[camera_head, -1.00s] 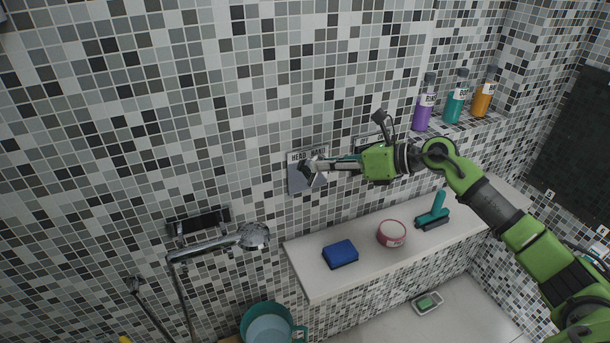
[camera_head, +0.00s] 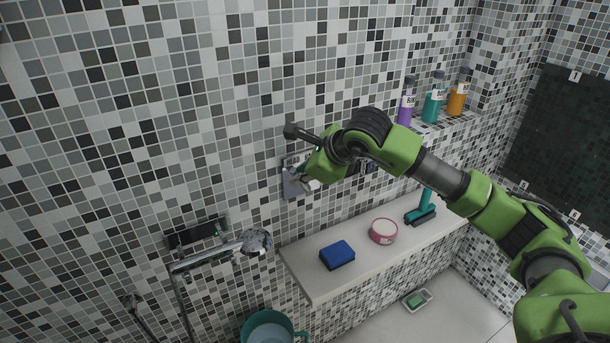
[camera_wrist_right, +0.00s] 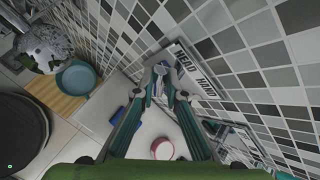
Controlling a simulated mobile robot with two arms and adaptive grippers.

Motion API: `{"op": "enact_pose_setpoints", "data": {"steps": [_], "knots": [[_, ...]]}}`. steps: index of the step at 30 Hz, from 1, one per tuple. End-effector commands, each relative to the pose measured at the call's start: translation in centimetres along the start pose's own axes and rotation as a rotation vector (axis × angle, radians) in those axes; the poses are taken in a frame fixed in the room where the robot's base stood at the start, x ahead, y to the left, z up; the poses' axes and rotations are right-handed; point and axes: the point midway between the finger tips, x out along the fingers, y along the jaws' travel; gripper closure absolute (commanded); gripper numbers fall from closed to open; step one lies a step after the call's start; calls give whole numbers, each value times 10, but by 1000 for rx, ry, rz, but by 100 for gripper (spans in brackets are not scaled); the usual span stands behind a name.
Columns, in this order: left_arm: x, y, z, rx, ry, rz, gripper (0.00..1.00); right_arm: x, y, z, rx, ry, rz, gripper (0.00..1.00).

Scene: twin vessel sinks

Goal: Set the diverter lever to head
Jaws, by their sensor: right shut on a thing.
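The diverter's grey plate (camera_head: 291,184) is on the tiled wall, left of my right wrist in the head view. In the right wrist view the plate (camera_wrist_right: 186,58) shows the words HEAD and HAND along it. My right gripper (camera_wrist_right: 160,76) is shut on the diverter lever (camera_wrist_right: 161,70), a small grey piece between its fingertips in front of the plate. In the head view my own wrist hides most of the right gripper (camera_head: 308,182), the lever and the labels. I cannot tell the lever's exact setting. My left gripper is not in view.
Below the plate, a ledge (camera_head: 315,285) holds a blue sponge (camera_head: 337,255), a pink-rimmed tub (camera_head: 383,231) and a teal brush (camera_head: 421,209). Bottles (camera_head: 433,100) stand on a shelf at right. A shower head (camera_head: 256,241) hangs at lower left.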

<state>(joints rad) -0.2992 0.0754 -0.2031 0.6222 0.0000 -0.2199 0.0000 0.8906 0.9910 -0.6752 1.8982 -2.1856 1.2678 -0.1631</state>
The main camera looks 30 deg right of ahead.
Motion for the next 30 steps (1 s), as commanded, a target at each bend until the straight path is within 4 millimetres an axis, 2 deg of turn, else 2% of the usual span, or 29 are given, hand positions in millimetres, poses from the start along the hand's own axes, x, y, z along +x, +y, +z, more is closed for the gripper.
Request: {"op": "enact_pose_setpoints", "data": {"steps": [1, 9, 27, 28, 29, 30], "knots": [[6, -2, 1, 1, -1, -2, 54, 3, 3, 1, -22, 11, -14, 100], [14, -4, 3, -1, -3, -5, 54, 5, 7, 2, -95, 75, -65, 100], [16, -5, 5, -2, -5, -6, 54, 6, 8, 2, -118, 97, -79, 100], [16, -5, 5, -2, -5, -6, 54, 6, 8, 1, -118, 97, -79, 80], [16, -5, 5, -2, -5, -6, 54, 6, 8, 1, -118, 97, -78, 72], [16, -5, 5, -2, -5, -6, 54, 6, 8, 2, -118, 97, -78, 71]]}}
